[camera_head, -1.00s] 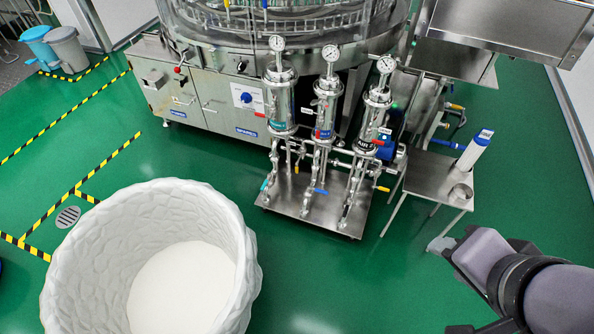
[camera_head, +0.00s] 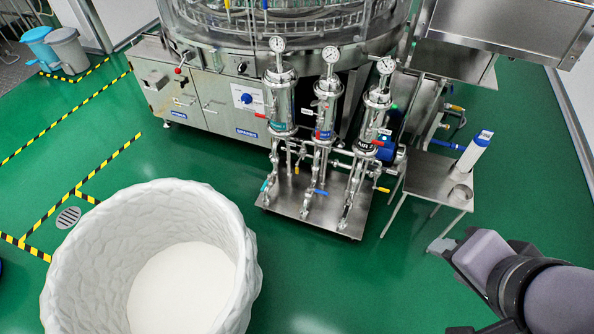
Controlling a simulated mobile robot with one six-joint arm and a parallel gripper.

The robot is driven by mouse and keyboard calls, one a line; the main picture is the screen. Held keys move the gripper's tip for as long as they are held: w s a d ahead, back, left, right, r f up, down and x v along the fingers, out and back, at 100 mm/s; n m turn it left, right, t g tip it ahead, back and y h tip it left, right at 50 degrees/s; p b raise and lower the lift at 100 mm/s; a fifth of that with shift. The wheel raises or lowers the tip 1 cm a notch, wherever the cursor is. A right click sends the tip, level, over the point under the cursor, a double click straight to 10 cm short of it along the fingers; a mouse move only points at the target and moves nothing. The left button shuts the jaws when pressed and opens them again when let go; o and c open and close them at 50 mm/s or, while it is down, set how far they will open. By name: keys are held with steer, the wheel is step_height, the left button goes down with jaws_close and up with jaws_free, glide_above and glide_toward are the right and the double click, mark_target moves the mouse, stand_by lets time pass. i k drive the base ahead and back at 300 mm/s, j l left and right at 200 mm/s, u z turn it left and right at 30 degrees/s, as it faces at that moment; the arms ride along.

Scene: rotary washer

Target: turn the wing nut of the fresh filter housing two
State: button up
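Three upright steel filter housings stand side by side on a low steel skid (camera_head: 290,207): the left housing (camera_head: 280,103), the middle housing (camera_head: 326,102) and the right housing (camera_head: 374,112). Each has a round gauge on top and a coloured label too small to read fully. I cannot tell which one is the fresh filter housing, and the wing nuts are too small to make out. My arm reaches in from the lower right, well away from the housings. A grey end part (camera_head: 441,245) shows at its tip, but the fingers are not clear enough to judge.
A small steel table (camera_head: 436,178) right of the skid holds a white cylinder with a blue end (camera_head: 474,151) and a small steel cup (camera_head: 460,193). A large white textured tub (camera_head: 245,262) fills the lower left. The rotary washer (camera_head: 215,95) stands behind. Green floor in front of the skid is clear.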

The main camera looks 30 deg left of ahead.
mark_target(321, 103)
steer(key=i+j+u, duration=0.2)
steer(key=i+u, duration=0.25)
steer(key=i, duration=0.35)
steer(key=i+u, duration=0.45)
steer(key=i, duration=0.3)
steer(key=l, duration=0.1)
